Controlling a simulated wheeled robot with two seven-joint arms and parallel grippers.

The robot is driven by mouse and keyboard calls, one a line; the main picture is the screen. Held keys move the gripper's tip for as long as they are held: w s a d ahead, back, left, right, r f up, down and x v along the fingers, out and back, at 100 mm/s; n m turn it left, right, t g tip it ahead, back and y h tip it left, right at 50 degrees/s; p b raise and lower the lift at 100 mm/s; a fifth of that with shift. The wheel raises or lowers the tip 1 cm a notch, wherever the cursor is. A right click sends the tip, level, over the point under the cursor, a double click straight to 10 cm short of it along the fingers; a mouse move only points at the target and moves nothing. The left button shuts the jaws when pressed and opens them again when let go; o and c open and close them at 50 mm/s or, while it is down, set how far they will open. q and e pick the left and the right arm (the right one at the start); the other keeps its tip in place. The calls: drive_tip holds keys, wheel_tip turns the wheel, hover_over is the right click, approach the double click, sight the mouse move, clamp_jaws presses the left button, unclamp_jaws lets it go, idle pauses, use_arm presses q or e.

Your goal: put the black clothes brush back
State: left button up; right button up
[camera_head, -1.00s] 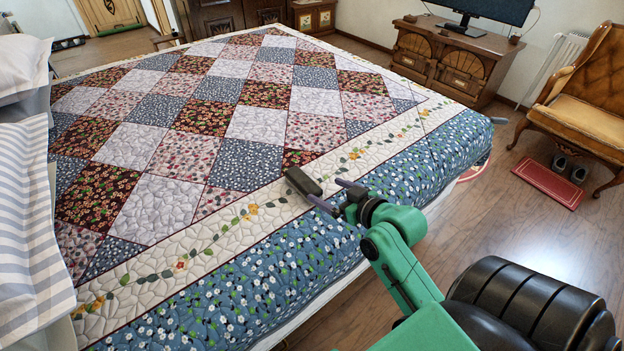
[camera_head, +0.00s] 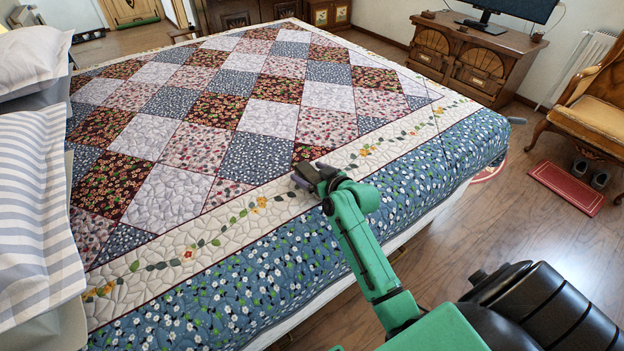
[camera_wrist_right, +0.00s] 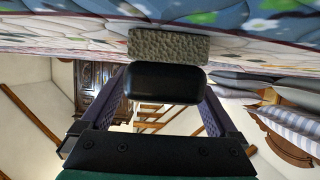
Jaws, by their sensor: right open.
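The black clothes brush (camera_head: 307,174) lies on the cream border of the quilt, near the bed's front edge. In the right wrist view its smooth black back (camera_wrist_right: 163,83) faces my gripper and its grey-brown bristles (camera_wrist_right: 168,47) rest toward the quilt. My right gripper (camera_head: 315,178) is open, with one finger on each side of the brush. I cannot tell whether either finger touches it. In the head view the fingers partly hide the brush. My left gripper is not in view.
The bed with its patchwork quilt (camera_head: 200,180) fills the middle. Pillows (camera_head: 40,200) lie at the left. A wooden cabinet (camera_head: 478,58) with a screen stands at the back right, beside an armchair (camera_head: 590,110). Wooden floor (camera_head: 480,230) is open at the right.

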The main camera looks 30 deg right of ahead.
sight(311, 173)
clamp_jaws()
wheel_tip(311, 173, up, 20)
drive_tip(key=p, duration=0.2)
drive_tip(key=s+a+f+m+h+p, duration=0.2)
drive_tip(key=s+f+p, duration=0.1)
drive_tip(key=s+f, duration=0.4)
drive_tip(key=s+a+f+p, duration=0.1)
drive_tip(key=s+a+f, duration=0.1)
drive_tip(key=s, duration=0.4)
drive_tip(key=s+a+f+p, duration=0.1)
drive_tip(key=s+a+f, duration=0.1)
drive_tip(key=s+a, duration=0.3)
drive_tip(key=shift+s+a+f, duration=0.15)
drive_tip(key=shift+s+f, duration=0.15)
drive_tip(key=shift+s, duration=0.6)
